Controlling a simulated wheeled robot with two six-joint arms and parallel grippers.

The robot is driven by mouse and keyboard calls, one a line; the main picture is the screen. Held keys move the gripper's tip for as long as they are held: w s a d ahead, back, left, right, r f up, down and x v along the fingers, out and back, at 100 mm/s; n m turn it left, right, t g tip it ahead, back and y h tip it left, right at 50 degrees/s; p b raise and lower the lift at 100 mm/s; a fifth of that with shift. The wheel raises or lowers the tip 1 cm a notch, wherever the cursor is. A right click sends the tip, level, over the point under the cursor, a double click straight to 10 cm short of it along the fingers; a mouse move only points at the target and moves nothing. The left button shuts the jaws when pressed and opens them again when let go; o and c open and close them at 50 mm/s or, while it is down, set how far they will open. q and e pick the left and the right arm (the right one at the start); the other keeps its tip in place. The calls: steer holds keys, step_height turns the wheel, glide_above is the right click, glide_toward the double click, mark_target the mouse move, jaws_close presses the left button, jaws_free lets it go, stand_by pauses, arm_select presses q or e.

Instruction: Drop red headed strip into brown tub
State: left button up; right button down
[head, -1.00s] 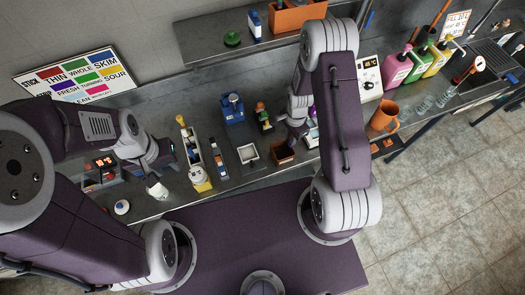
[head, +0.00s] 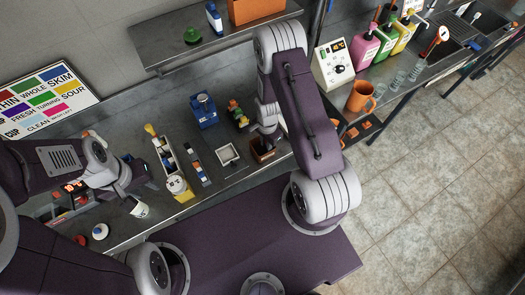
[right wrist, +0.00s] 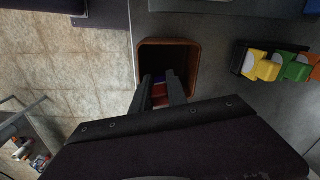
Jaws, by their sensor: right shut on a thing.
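The brown tub (head: 258,157) stands on the steel bench in the head view, below my right gripper. Its square brown rim (right wrist: 196,62) and dark inside show in the right wrist view. My right gripper (right wrist: 161,84) is shut on a small strip (right wrist: 160,94) with red and bluish-purple parts, at the tub's near edge. Most of the strip is hidden by the fingers; its depth in the tub cannot be told. In the head view my right gripper's fingers are largely hidden by the arm. My left gripper (head: 126,196) is near a white cup (head: 139,209); its jaws are unclear.
A grey square tray (head: 228,154) stands left of the tub. A blue device (head: 204,111) and a small figure of green, orange and yellow parts (head: 238,114) are behind. An orange mug (head: 360,97) stands to the right. A yellow-based container (head: 177,185) is near the front edge.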

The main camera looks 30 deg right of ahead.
steer(key=c, duration=1.2)
jaws_free()
steer(key=shift+r, duration=0.1)
steer(key=shift+c, duration=0.2)
steer(key=shift+s, duration=0.15)
steer(key=shift+r, duration=0.2)
step_height(320, 180, up, 8)
steer(key=shift+b, duration=0.95)
steer(key=shift+w+r, duration=0.3)
steer(key=shift+s, duration=0.1)
